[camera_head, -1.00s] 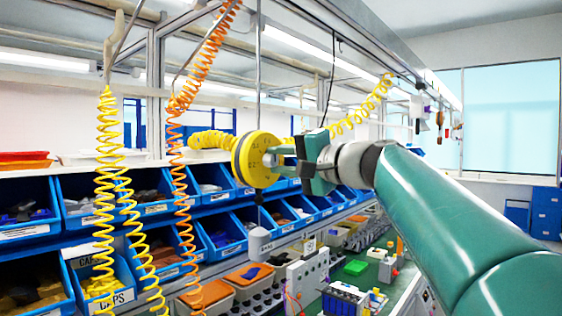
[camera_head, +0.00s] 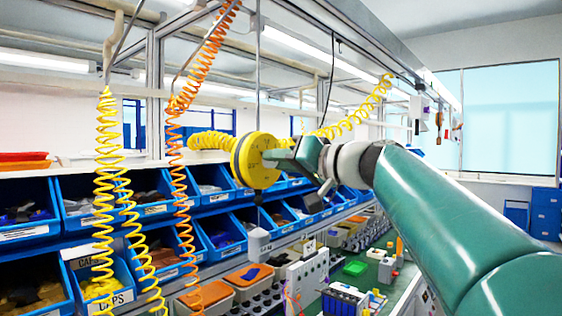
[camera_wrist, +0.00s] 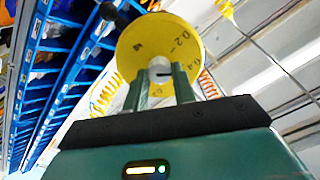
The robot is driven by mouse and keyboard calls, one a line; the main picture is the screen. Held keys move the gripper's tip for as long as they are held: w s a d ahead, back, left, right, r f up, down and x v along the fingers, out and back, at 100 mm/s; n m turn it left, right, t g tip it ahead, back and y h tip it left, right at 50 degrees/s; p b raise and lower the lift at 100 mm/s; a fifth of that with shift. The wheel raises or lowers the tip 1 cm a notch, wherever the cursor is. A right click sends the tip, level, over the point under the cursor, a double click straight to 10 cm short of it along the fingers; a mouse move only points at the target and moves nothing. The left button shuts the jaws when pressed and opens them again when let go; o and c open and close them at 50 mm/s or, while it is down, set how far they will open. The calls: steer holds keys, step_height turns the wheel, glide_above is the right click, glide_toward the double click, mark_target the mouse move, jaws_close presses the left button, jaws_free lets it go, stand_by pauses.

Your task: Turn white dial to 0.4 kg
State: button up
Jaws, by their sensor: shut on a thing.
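A yellow round scale (camera_head: 262,172) hangs from a thin rod at the middle of the head view. In the wrist view its face (camera_wrist: 150,35) carries dark numbers, with 0.2 at upper right and 0.4 at right. The white dial (camera_wrist: 160,66) sits at the face's centre; a dark mark on it points right. My gripper (camera_wrist: 160,80) has one finger on each side of the dial and is shut on it. In the head view my gripper (camera_head: 278,158) reaches the face from the right, and its fingers hide the dial.
A grey-white weight (camera_head: 258,242) hangs below the scale. Coiled yellow (camera_head: 104,190) and orange (camera_head: 183,170) hoses hang at left. Blue bins (camera_head: 110,200) line the shelves behind. A green workbench (camera_head: 385,265) lies below.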

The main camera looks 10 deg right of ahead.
steer(key=shift+f, duration=0.1)
stand_by(0.4)
steer(key=o, duration=1)
steer(key=shift+s, duration=0.15)
steer(key=v, duration=1.3)
steer(key=shift+s+d, duration=0.2)
steer(key=shift+d, duration=0.05)
